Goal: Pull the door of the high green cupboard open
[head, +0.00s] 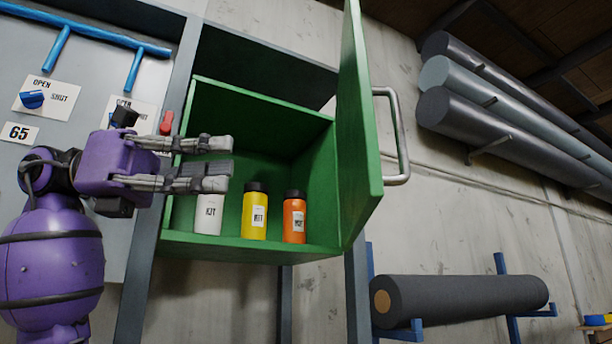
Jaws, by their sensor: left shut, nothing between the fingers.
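The high green cupboard (253,248) is mounted on a grey frame in the middle of the head view. Its green door (358,130) stands wide open, swung out on the right side of the cupboard. A metal bar handle (402,140) is on the door's outer face. My right gripper is not in view.
Inside the cupboard stand a white bottle (208,216), a yellow bottle (254,212) and an orange bottle (294,218). A grey panel with blue knobs (33,99) is at left. Dark rolls (480,90) and a lower roll (460,298) are at right.

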